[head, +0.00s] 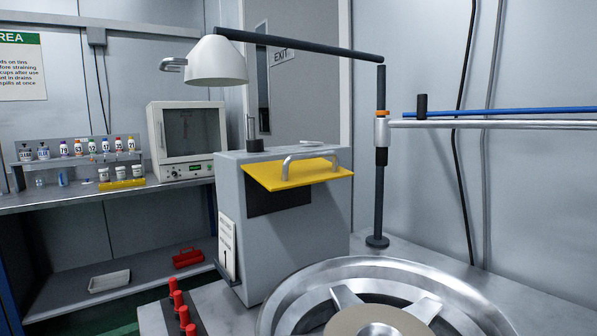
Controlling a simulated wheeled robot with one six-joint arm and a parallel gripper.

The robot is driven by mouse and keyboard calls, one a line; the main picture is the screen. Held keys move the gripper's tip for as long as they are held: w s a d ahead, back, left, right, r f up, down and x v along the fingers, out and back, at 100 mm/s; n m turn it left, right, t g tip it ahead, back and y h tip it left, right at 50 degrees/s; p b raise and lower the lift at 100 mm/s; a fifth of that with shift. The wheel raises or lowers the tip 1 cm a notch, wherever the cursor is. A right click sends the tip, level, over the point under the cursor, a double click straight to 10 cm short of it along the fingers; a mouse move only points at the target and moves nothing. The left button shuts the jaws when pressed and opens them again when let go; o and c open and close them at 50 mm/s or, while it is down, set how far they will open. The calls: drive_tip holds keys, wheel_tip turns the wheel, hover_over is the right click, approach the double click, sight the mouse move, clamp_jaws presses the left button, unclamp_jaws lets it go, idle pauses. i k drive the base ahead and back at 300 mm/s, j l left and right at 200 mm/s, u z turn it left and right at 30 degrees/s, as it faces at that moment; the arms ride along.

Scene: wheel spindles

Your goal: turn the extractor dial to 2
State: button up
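I cannot make out a numbered dial in this view. A white, bell-shaped hood (217,62), which looks like an extractor hood, hangs at the upper middle. A grey handle (173,64) sticks out on its left. The hood is carried by a dark arm (310,45) that runs right to an upright dark post (380,200). The post has an orange collar and a pale metal sleeve. A white panel (228,249) with a dark slot is on the left side of a grey box (290,235). My gripper is not in view.
The grey box has a sloping yellow flap (295,175) with a metal handle. Red pegs (178,299) stand at the lower left. A shelved bench (60,199) with bottles and a white oven-like cabinet (187,140) lies behind.

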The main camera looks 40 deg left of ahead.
sight(252, 144)
drive_tip(key=i+j+u, duration=0.1)
drive_tip(key=j, duration=0.3)
drive_tip(key=i+j+u, duration=0.1)
drive_tip(key=j, duration=0.3)
drive_tip(key=i+j, duration=0.1)
drive_tip(key=j, duration=0.3)
drive_tip(key=i+j+u, duration=0.15)
drive_tip(key=j, duration=0.25)
drive_tip(key=j+z, duration=0.45)
drive_tip(key=j, duration=0.25)
drive_tip(key=j+z, duration=0.4)
drive_tip(key=j, duration=0.25)
drive_tip(key=j+z, duration=0.2)
drive_tip(key=j, duration=1.1)
drive_tip(key=k, duration=0.05)
